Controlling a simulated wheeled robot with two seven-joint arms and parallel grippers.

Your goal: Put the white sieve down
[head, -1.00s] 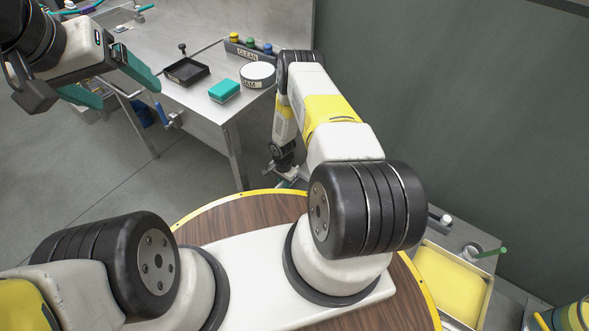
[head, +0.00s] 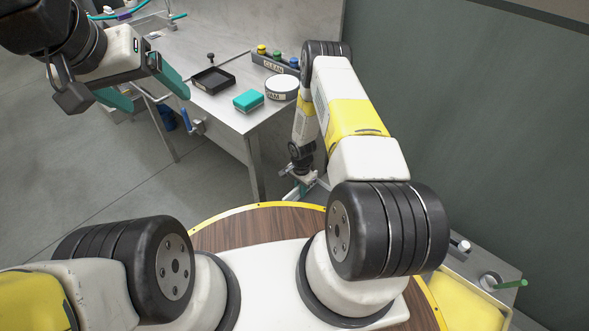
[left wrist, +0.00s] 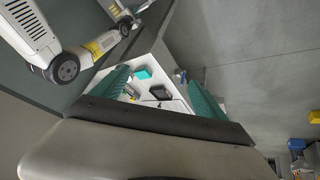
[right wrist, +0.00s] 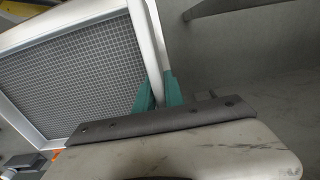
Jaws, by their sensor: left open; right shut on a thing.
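The white sieve (right wrist: 75,72), a white square frame with grey mesh, fills the upper left of the right wrist view. My right gripper (right wrist: 158,93) is shut on its frame edge. In the head view my right gripper (head: 301,186) hangs low beside the table's near right end, mostly behind my own arm. The sieve is largely hidden there. My left gripper (head: 158,98) is open and empty, with its teal fingers apart, in front of the steel table (head: 215,108). It also shows open in the left wrist view (left wrist: 160,92), with the table beyond it.
On the steel table are a black tray (head: 213,82), a teal box (head: 248,100), a round white container (head: 282,88) and a rack marked CLEAN (head: 274,66). A yellow-filled tray (head: 462,300) stands at lower right. A dark wall (head: 450,110) closes the right side. Open floor (head: 90,175) lies left.

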